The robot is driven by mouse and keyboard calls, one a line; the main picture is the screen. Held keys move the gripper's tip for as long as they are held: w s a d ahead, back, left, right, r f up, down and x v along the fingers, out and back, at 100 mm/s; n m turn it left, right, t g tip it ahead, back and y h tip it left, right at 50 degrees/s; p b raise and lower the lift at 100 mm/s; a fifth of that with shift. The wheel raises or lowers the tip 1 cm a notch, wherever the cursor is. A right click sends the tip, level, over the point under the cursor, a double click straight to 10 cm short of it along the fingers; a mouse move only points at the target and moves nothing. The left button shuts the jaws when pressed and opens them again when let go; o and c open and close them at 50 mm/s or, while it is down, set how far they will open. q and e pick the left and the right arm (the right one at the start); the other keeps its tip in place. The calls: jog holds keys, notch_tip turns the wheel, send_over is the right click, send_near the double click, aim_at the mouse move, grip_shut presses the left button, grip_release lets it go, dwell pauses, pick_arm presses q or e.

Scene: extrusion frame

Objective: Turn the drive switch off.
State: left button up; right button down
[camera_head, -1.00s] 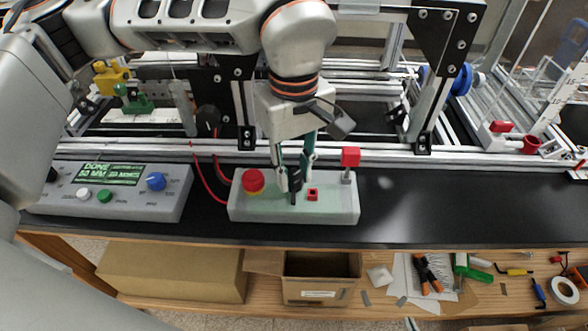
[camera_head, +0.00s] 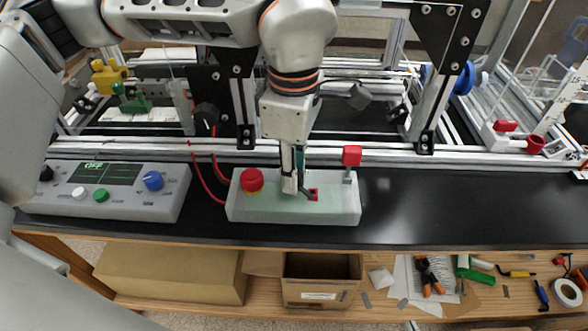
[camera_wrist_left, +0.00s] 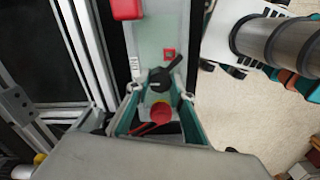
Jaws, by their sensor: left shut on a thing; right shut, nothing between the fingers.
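The drive switch is a black rotary knob on a pale green-topped box (camera_head: 335,205). My left gripper (camera_head: 291,186) comes down over it from above. Its fingers are shut on the knob and hide most of it in the head view. In the left wrist view the knob (camera_wrist_left: 160,80) shows at the fingertips, its handle slanting toward the upper right. The teal-padded fingers stand on either side. A grey console (camera_head: 130,205) on the left has a dark display (camera_head: 92,173) reading OFF in green. My right gripper is not in view.
A red mushroom button (camera_head: 252,179) is close left of the left gripper. A red square (camera_head: 313,194) is just right of it, and a red block on a post (camera_head: 352,156) stands at the box's right end. The black bench top (camera_head: 450,205) to the right is clear.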

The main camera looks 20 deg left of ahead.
pick_arm(q)
jog(key=n, duration=0.4)
jog(key=shift+n, duration=0.3)
jog(key=n, duration=0.4)
jog(key=shift+b, duration=0.4)
jog(key=shift+n, duration=0.3)
jog(key=o, duration=1.1)
jog(key=shift+r, duration=0.15)
notch_tip(320, 180, up, 12)
